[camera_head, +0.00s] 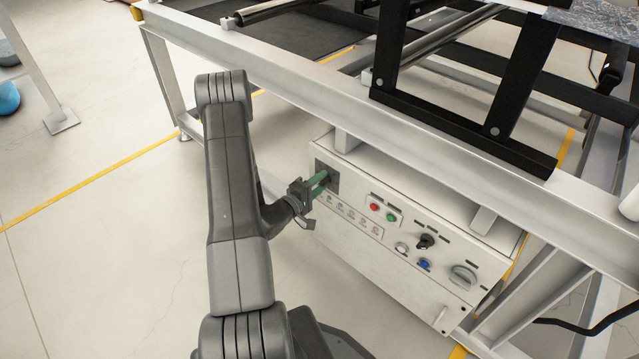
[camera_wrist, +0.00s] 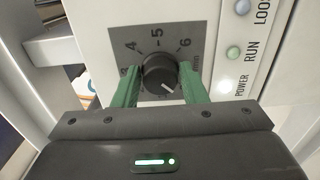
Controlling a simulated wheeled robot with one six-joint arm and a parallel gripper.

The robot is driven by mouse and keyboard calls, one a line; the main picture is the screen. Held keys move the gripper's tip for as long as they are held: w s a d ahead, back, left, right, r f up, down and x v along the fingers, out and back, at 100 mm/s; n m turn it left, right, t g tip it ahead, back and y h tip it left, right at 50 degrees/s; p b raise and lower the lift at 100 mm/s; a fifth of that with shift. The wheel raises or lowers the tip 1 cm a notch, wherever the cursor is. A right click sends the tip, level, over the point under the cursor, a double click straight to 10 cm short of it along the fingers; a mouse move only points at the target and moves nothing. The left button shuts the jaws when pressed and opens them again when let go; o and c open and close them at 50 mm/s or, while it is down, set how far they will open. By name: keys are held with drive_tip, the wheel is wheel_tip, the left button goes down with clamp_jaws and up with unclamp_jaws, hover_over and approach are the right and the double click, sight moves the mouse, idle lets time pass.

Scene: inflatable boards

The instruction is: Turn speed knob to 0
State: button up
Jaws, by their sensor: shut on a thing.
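The speed knob (camera_wrist: 158,76) is a round black dial on a dark grey square plate on the white control box. The numbers 4, 5 and 6 show around its upper side, and a 3 is partly hidden at the left. A short white mark on the knob points down and slightly right in the wrist view. My gripper (camera_wrist: 160,72) has its two green fingers on either side of the knob and is shut on it. In the head view, my gripper (camera_head: 319,184) reaches the plate at the box's left end; the knob is hidden there.
The white control box (camera_head: 345,246) sits under a white metal frame (camera_head: 300,80). Right of the plate are red (camera_head: 375,207) and green (camera_head: 391,217) buttons, a black switch (camera_head: 425,241), a blue button (camera_head: 424,264) and a grey rotary handle (camera_head: 463,277).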

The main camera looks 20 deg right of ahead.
drive_tip(key=o, duration=1)
drive_tip(key=shift+c, duration=0.2)
drive_tip(key=shift+a, duration=0.15)
drive_tip(key=p+v, duration=0.2)
drive_tip(key=v, duration=1.1)
drive_tip(key=shift+s+a, duration=0.25)
drive_tip(key=shift+w+d+f, duration=0.1)
drive_tip(key=b+x, duration=0.2)
drive_tip(key=x, duration=1.1)
drive_tip(key=shift+w+d, duration=0.15)
drive_tip(key=shift+d, duration=0.2)
drive_tip(key=shift+a, duration=0.15)
